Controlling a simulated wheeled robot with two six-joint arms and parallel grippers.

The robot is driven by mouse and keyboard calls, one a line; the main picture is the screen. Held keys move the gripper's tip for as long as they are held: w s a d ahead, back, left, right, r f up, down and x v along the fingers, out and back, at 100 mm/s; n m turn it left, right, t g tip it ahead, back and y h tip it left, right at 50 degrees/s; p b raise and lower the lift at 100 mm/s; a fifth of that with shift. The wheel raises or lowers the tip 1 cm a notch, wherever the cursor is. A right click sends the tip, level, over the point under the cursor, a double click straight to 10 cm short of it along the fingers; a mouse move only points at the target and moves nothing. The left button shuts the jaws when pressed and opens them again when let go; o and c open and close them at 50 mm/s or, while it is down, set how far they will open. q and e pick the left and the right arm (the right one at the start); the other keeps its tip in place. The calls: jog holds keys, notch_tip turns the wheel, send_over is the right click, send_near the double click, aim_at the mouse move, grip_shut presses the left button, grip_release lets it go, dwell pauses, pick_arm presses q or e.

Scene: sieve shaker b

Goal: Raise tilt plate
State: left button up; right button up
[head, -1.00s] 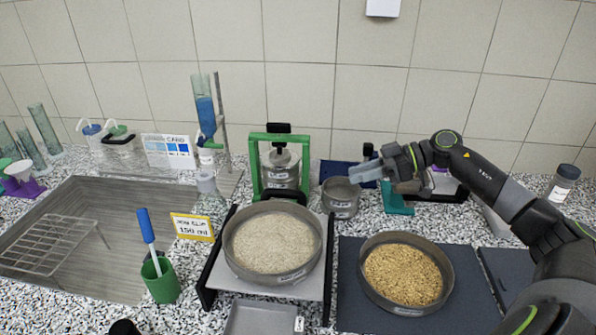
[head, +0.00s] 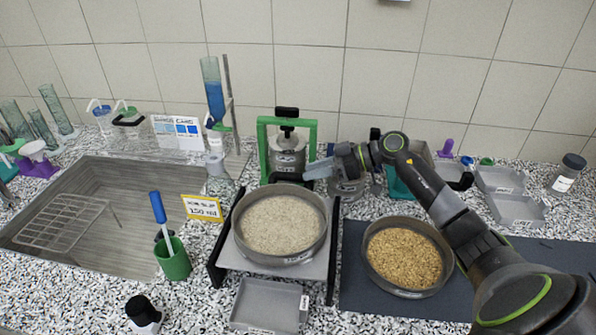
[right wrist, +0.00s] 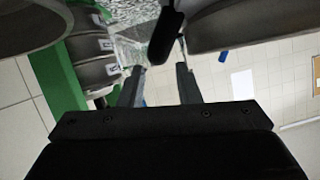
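The tilt plate (head: 320,268) is a light grey plate with black side supports, in the middle of the head view. A round sieve pan of pale grains (head: 280,225) rests on it. My right gripper (head: 307,172) is just behind the pan, in front of the green-framed device, pointing left. In the right wrist view its two fingers (right wrist: 160,78) are apart. A black handle (right wrist: 166,36) shows in line with the gap, at or beyond the fingertips; I cannot tell if it touches them. My left gripper is not in view.
A green-framed press (head: 287,145) stands close behind the right gripper. A pan of golden grains (head: 403,255) sits on a dark mat to the right. A grey tray (head: 268,305) lies in front. A green cup (head: 173,260) and the sink (head: 105,240) are at left.

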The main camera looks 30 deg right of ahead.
aim_at(298, 175)
jog(key=shift+p+x, duration=0.3)
jog(key=shift+x, duration=2.05)
grip_shut()
